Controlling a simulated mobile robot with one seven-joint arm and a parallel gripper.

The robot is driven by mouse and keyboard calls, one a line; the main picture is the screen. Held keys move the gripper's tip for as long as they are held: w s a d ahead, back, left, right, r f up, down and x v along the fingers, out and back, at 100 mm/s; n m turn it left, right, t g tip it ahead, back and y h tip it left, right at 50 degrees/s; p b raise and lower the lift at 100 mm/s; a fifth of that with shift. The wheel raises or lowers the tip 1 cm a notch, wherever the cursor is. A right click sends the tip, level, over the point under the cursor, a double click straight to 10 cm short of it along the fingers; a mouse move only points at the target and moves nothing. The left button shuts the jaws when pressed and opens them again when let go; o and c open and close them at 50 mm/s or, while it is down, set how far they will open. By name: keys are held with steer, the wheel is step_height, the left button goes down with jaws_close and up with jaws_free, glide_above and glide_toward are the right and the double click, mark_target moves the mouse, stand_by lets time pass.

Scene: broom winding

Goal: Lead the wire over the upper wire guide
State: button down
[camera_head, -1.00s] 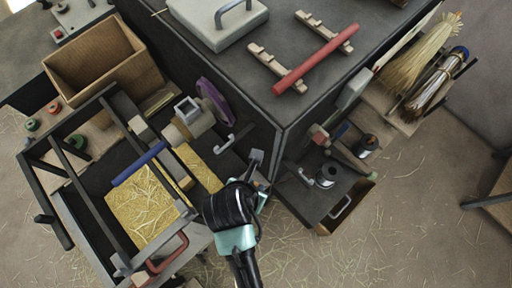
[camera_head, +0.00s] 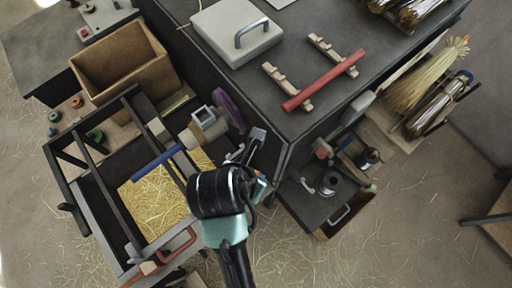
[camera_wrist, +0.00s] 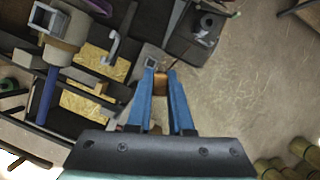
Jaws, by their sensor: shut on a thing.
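My gripper (camera_wrist: 162,80) shows in the wrist view with its two blue fingers closed on a small brown piece (camera_wrist: 159,88). A thin dark strand, probably the wire (camera_wrist: 172,66), shows at the fingertips; its course is too fine to follow. In the head view my gripper (camera_head: 262,186) is mostly hidden behind my black wrist, beside the bench corner. A pale hook-shaped bracket (camera_head: 235,154), possibly a wire guide, stands by the winding machine; it also shows in the wrist view (camera_wrist: 114,48), up and left of my fingers. I cannot tell which part is the upper guide.
The dark bench (camera_head: 290,120) has its corner close to my gripper. Wire spools (camera_head: 328,184) stand on a low shelf to the right. The machine has a purple disc (camera_head: 230,110) and a blue bar (camera_head: 157,165). A straw tray (camera_head: 155,205) lies left.

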step_height(320, 180, up, 6)
steer(key=r+p, duration=0.1)
steer(key=p, duration=0.2)
steer(key=w+a, duration=1)
step_height(320, 180, down, 8)
steer(key=b, duration=0.3)
